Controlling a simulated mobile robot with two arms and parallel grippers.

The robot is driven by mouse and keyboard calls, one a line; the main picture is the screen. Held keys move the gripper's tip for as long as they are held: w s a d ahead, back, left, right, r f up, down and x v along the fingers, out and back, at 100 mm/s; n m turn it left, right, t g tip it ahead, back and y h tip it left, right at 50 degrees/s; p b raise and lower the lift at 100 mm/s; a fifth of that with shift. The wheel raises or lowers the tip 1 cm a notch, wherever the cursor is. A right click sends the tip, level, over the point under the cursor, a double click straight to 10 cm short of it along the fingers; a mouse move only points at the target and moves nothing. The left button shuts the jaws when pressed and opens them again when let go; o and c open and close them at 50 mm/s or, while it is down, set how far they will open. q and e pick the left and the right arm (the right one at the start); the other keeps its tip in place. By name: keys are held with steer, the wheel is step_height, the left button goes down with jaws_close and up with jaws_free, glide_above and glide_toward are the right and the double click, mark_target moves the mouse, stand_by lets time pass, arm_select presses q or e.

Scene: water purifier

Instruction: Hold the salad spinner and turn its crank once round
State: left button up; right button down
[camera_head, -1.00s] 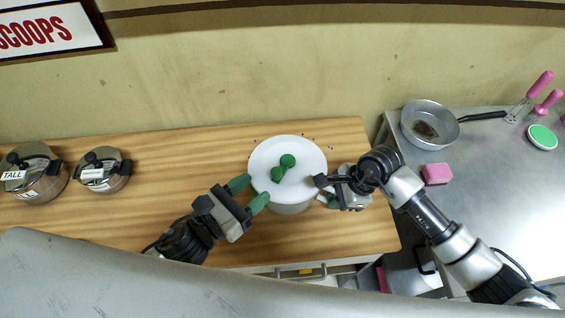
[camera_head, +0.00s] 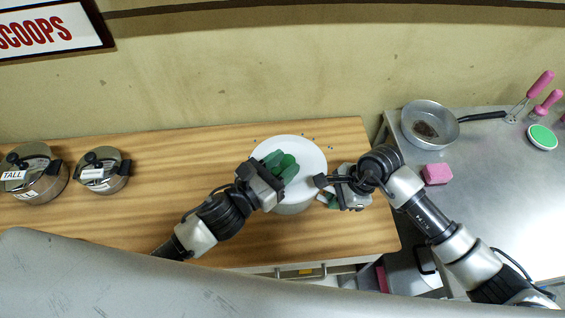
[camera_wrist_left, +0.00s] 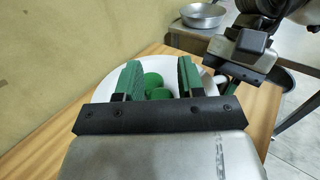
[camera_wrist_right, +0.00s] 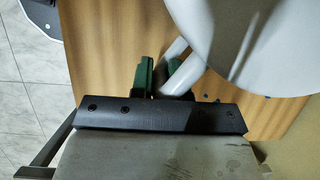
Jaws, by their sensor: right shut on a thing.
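The white salad spinner (camera_head: 312,155) stands on the wooden table, its round lid facing up. Its green crank is largely hidden by my left gripper (camera_head: 280,166) in the head view. In the left wrist view the crank's round green parts (camera_wrist_left: 153,80) show between the fingers. The left fingers are apart, one on each side of the crank above the lid, with gaps visible. My right gripper (camera_head: 333,193) is at the spinner's right side. In the right wrist view it is shut on the spinner's white side handle (camera_wrist_right: 176,72).
Two lidded steel pots (camera_head: 34,173) (camera_head: 104,171) stand at the left of the wooden table (camera_head: 180,160). Small blue bits lie behind the spinner. On the metal table at right are a frying pan (camera_head: 424,118), a pink sponge (camera_head: 437,173) and pink-handled tools (camera_head: 540,84).

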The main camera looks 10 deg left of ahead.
arm_select(q)
jaws_close()
steer(key=shift+a+m+g+h, duration=0.1)
steer(key=shift+m+g+h, duration=0.2)
steer(key=shift+m+h, duration=0.1)
